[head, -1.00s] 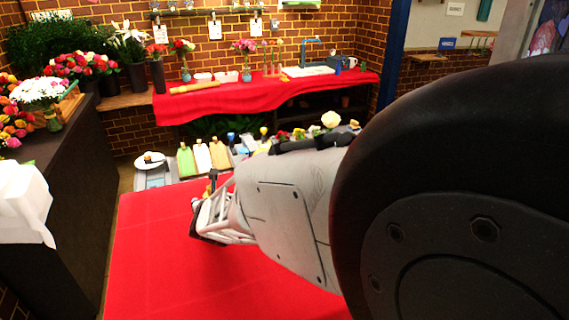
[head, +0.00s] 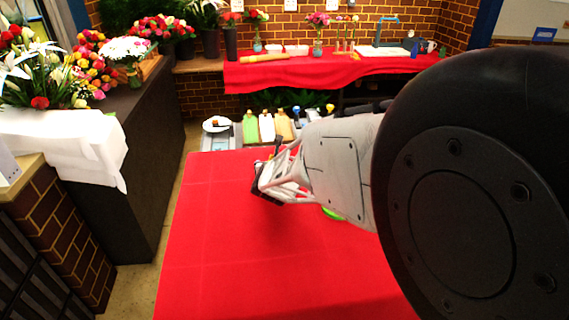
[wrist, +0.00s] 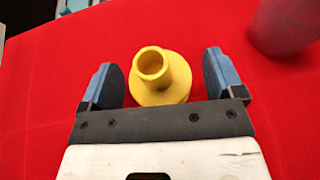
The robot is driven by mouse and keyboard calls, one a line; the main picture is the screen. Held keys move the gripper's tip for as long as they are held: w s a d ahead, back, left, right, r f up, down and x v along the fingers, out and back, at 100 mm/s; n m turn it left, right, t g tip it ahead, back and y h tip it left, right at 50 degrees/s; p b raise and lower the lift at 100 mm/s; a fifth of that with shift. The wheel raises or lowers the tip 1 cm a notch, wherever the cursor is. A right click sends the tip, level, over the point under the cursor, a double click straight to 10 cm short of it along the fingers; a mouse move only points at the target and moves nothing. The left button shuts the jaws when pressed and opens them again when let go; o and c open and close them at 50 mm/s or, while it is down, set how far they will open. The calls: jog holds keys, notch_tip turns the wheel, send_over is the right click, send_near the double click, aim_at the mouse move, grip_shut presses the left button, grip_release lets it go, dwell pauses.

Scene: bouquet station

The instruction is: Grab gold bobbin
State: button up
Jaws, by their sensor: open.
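The gold bobbin (wrist: 171,84), a yellow flanged piece with a round hollow tube end, is on the red cloth in the wrist view. My gripper (wrist: 160,66) is open, with one blue-and-black finger on each side of the bobbin. In the head view, my gripper (head: 262,188) is over the far left part of the red table (head: 235,260). I cannot make out the bobbin clearly there.
A dark red cylinder (wrist: 284,24) stands right of the bobbin in the wrist view. A green item (head: 332,213) shows partly under my arm. Several coloured bottles (head: 266,126) stand beyond the far edge. The near left cloth is clear.

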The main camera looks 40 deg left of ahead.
jog(key=shift+c, duration=0.4)
jog(key=c, duration=0.9)
jog(key=shift+r, duration=0.1)
jog(key=shift+r, duration=0.8)
jog(key=shift+s+d+r, duration=0.1)
jog(key=shift+d+r, duration=0.05)
jog(key=shift+r, duration=0.75)
jog(key=s+d, duration=0.3)
jog(key=d, duration=0.1)
jog(key=s+d+r, duration=0.1)
jog(key=s+d, duration=0.2)
jog(key=d, duration=0.1)
jog(key=s+d, duration=0.3)
jog(key=d, duration=0.1)
jog(key=shift+s+d+r, duration=0.1)
jog(key=shift+s+r, duration=0.1)
jog(key=shift+s, duration=0.2)
